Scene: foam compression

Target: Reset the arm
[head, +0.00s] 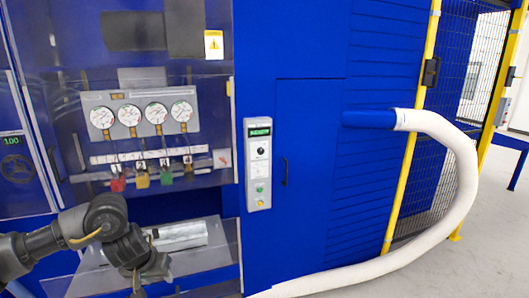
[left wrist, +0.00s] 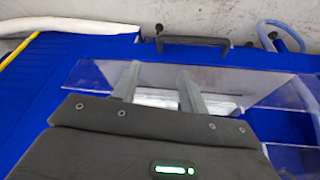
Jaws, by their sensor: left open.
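My left arm comes in from the lower left of the head view. Its gripper (head: 150,278) is low in front of the blue machine (head: 310,180), near the clear-sided shelf (head: 212,258). In the left wrist view the two fingers of the left gripper (left wrist: 160,88) stand apart with nothing between them that I can see held. A silvery block-like piece (head: 180,236) lies on the shelf behind my wrist, partly hidden by it. A pale surface shows beyond the fingers in the left wrist view. My right gripper is not in view.
A panel with several round gauges (head: 141,115) and coloured padlocks (head: 142,180) sits above the shelf behind clear sheeting. A control box (head: 258,165) with a green display is to the right. A white hose (head: 465,170) curves across the floor. A yellow-framed mesh fence (head: 425,130) stands at right.

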